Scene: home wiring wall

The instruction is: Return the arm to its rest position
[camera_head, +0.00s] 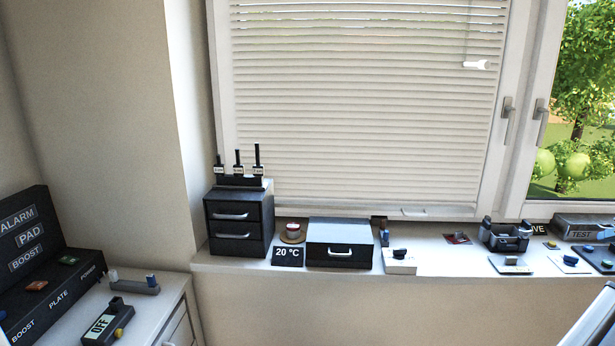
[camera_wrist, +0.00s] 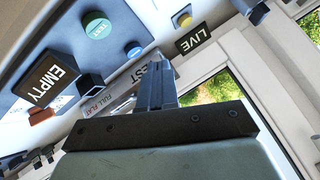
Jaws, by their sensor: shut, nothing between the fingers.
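My gripper (camera_wrist: 157,82) shows in the wrist view with its dark fingers together and nothing between them. It is tilted over the right part of the window sill, near a grey box marked TEST (camera_head: 582,227). Whether its fingertips touch anything there I cannot tell. In the head view, only a pale piece at the lower right edge may be my arm; the gripper itself is not seen there.
The wrist view shows an EMPTY sign (camera_wrist: 55,78), a green button (camera_wrist: 96,25) and a LIVE sign (camera_wrist: 194,40) close around the fingers. A black drawer unit (camera_head: 239,219) and a dark box (camera_head: 339,243) stand on the sill further left. Window handles (camera_head: 507,120) stick out above.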

